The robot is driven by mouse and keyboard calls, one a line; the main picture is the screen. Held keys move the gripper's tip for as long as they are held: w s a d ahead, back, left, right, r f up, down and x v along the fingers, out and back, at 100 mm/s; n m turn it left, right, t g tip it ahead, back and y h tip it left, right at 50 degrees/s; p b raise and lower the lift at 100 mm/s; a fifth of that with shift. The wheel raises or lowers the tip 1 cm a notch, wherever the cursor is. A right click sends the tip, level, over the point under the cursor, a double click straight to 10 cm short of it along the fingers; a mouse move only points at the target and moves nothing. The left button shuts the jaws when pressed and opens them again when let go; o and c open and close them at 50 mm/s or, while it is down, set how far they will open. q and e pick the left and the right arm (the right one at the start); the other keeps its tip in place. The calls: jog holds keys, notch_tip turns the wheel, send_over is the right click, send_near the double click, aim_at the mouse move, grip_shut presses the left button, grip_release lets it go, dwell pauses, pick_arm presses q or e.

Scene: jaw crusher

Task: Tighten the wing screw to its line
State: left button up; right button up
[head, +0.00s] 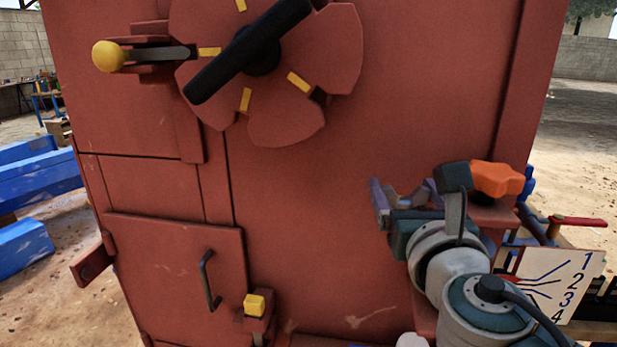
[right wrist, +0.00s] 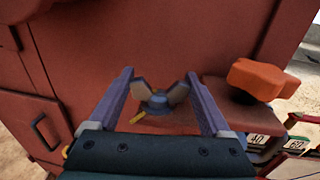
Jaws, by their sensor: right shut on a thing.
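The wing screw (right wrist: 160,102) is a dark blue-grey hub with two brownish wings on the red machine face. It lies between the two purple fingers of my right gripper (right wrist: 162,100) in the right wrist view. My left gripper is not in view.
An orange knob (head: 497,179) sits on a red ledge just right of my right gripper. A numbered plate (head: 560,282) stands at the lower right. A black-barred wheel (head: 262,58), a yellow-knobbed lever (head: 108,56) and a handled door (head: 180,275) are further left.

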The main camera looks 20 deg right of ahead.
jog(key=m+g+h, duration=0.1)
jog(key=m+h, duration=0.1)
jog(key=shift+w+a+f+g+h+b, duration=0.1)
jog(key=shift+g+h+b, duration=0.2)
jog(key=shift+h+b, duration=0.1)
jog(key=shift+f+m+g+h+b, duration=0.1)
jog(key=shift+m+g+h+b, duration=0.6)
jog(key=shift+m+h, duration=0.25)
jog(key=m+g+h+b, duration=0.3)
jog(key=shift+g, duration=0.4)
jog(key=shift+m+g+h+b, duration=0.35)
jog(key=shift+g+h+b, duration=0.15)
jog(key=shift+h, duration=0.05)
jog(key=o, duration=1.2)
jog(key=shift+r, duration=0.2)
jog(key=shift+c, duration=0.2)
